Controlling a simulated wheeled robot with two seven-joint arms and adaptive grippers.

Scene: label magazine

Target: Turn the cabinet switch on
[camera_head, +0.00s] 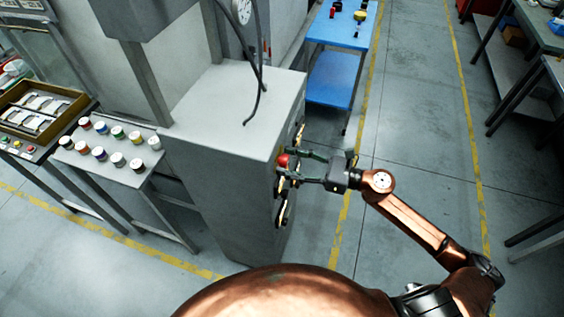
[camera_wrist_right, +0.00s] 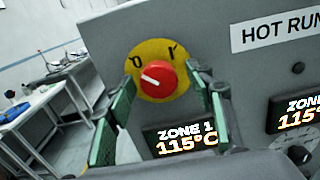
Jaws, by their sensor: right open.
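The cabinet (camera_head: 232,128) is a grey metal box standing in front of me. Its switch is a red round knob on a yellow plate, seen in the right wrist view (camera_wrist_right: 157,80) and at the cabinet's right face in the head view (camera_head: 283,160). A white mark on the knob points left and slightly up, toward the O side; the I mark is at the upper right. My right gripper (camera_head: 297,164) is open, its fingers on both sides of the knob. I cannot tell whether they touch it. My left gripper is not in view.
Below the knob, displays (camera_wrist_right: 184,138) on the cabinet face read "ZONE 1" and 115°C. A table with several small jars (camera_head: 110,146) stands left of the cabinet. A blue cart (camera_head: 338,32) stands behind it. The floor on the right is clear around my arm.

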